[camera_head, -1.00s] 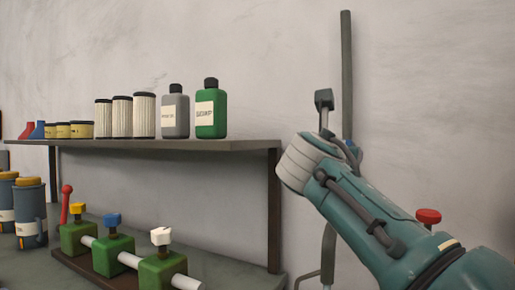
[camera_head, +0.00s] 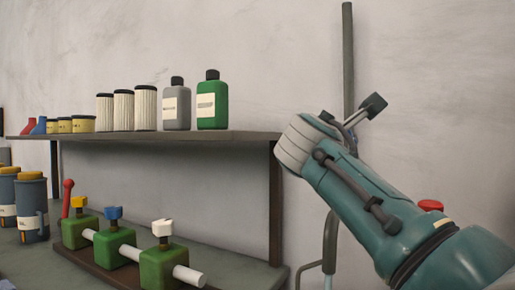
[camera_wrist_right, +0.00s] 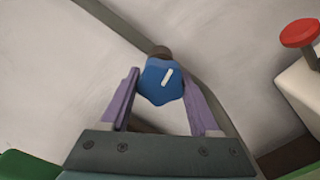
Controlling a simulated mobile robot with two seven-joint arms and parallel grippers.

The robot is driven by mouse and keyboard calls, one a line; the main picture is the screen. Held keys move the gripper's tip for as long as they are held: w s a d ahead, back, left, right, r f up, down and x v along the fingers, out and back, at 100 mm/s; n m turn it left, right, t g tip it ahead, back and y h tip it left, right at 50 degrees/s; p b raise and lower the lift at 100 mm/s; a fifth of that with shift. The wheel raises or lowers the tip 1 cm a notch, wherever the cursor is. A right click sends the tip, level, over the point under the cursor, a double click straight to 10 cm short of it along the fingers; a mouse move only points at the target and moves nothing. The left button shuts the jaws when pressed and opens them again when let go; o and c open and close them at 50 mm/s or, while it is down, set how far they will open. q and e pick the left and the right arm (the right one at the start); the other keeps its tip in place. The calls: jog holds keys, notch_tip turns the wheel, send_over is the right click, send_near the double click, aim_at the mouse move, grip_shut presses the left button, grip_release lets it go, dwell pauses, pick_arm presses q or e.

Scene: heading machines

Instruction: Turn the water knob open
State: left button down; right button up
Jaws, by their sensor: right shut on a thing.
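A blue knob (camera_wrist_right: 162,82) with a white line mark sits on a grey pipe (camera_wrist_right: 200,100) fixed to the wall. The mark is tilted, its upper end to the right. The purple fingers of my right gripper (camera_wrist_right: 161,88) stand on both sides of the knob, shut on it. In the head view my right arm (camera_head: 350,190) reaches to the wall pipe (camera_head: 347,60) and hides most of the knob. The fingertips are hidden there too. My left gripper is not in view.
A shelf (camera_head: 150,136) with several bottles and canisters is left of my arm. Below it is a row of green valves (camera_head: 114,247) with yellow, blue and white knobs. A red knob (camera_head: 431,205) is right of my arm. The wall above is clear.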

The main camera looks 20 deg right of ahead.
jog(key=shift+r+m+b, duration=0.15)
jog(key=shift+m+b, duration=0.25)
jog(key=shift+m, duration=0.7)
jog(key=o, duration=1.4)
jog(key=shift+c, duration=0.2)
jog(key=shift+a, duration=0.1)
jog(key=v, duration=1)
